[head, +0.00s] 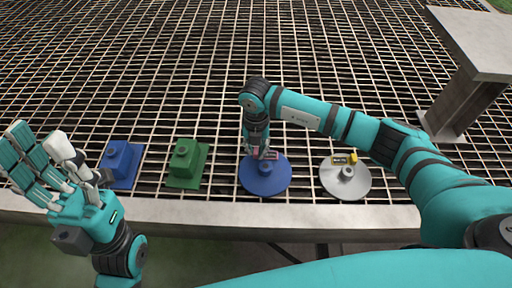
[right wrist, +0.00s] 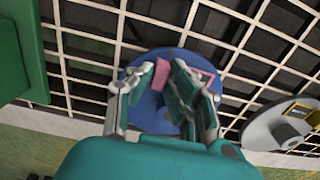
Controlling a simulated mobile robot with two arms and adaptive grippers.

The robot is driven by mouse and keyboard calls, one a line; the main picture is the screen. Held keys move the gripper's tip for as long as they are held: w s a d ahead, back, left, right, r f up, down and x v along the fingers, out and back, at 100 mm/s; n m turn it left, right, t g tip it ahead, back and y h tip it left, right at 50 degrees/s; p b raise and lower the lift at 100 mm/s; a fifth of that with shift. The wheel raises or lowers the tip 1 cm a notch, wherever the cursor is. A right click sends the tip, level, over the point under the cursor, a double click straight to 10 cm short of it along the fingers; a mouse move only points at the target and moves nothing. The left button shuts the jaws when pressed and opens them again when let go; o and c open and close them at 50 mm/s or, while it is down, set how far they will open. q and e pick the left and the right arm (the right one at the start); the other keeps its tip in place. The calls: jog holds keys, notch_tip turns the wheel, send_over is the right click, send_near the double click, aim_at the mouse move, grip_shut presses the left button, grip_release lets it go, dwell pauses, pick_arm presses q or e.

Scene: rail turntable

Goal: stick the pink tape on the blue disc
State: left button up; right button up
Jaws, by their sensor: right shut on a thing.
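The blue disc (head: 264,181) lies on the grating near its front edge, with a raised hub in its middle. My right gripper (head: 258,154) is at the far edge of this disc, pointing down. It is shut on the pink tape (head: 256,150), of which only a small part shows. In the right wrist view the pink tape (right wrist: 161,76) shows between the fingers, over the blue disc (right wrist: 150,114). I cannot tell whether the tape touches the disc. My left gripper (head: 45,160) is open and empty at the far left, with its fingers raised.
A grey disc (head: 333,184) with a yellow-marked label stands right of the blue one. A green block (head: 184,176) and a blue block (head: 121,175) stand to the left. A grey post (head: 455,95) rises at right. The grating behind is clear.

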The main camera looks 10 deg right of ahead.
jog(key=shift+f, duration=0.55)
dwell(0.7)
dwell(0.8)
jog(key=o, duration=0.8)
jog(key=shift+r, duration=0.1)
notch_tip(320, 180, up, 12)
jog(key=shift+s+f, duration=0.15)
jog(key=shift+f, duration=0.05)
